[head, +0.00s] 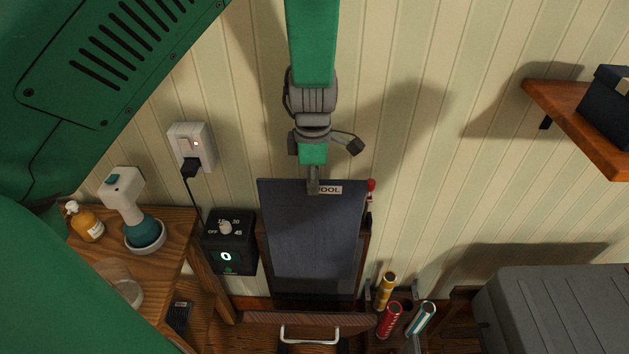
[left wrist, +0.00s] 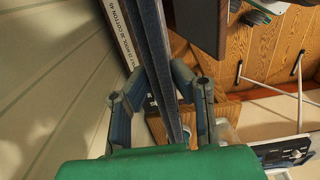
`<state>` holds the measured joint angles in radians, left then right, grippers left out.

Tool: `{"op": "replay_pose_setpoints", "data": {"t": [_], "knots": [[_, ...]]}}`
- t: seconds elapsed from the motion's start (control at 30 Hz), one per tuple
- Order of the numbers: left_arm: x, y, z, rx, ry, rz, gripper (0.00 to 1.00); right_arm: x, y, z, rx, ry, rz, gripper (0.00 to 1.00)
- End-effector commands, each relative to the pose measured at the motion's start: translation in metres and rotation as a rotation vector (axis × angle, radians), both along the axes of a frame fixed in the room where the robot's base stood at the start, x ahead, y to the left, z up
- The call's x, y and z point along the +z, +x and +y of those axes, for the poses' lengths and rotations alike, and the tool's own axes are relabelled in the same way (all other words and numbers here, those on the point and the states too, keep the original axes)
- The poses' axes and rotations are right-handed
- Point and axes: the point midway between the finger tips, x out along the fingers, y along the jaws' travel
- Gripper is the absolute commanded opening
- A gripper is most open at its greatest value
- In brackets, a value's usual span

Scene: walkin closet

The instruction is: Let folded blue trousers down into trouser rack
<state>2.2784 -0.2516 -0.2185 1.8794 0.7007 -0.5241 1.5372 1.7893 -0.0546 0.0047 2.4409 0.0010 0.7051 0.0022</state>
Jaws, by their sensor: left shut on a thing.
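The folded blue trousers (head: 315,240) hang as a flat, dark blue panel against the wall. My left gripper (head: 313,182) is shut on their top edge, pointing down. In the left wrist view the trousers (left wrist: 157,50) are a narrow edge-on strip between the fingers of the left gripper (left wrist: 162,100). The trouser rack (head: 364,255) is a wooden frame whose side shows just right of the trousers; the cloth hides most of it. I cannot tell how far down inside it the trousers are. My right gripper is not in view.
A black dial box (head: 230,241) stands left of the trousers. A wooden side table (head: 180,222) holds a steamer (head: 126,196) and an amber bottle (head: 85,222). Several coloured tubes (head: 389,320) stand lower right, near a grey case (head: 560,310). A wall shelf (head: 575,125) juts out at right.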

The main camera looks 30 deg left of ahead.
Motion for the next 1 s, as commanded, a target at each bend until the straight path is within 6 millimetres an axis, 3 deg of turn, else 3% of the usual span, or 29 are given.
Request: {"op": "replay_pose_setpoints", "data": {"t": [0.03,1.0], "knots": [[0.01,0.001,0.0,0.0,0.001,-0.003,0.0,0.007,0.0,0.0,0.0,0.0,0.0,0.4],[0.121,0.002,0.0,0.001,0.001,-0.005,0.0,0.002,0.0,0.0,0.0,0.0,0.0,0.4]]}}
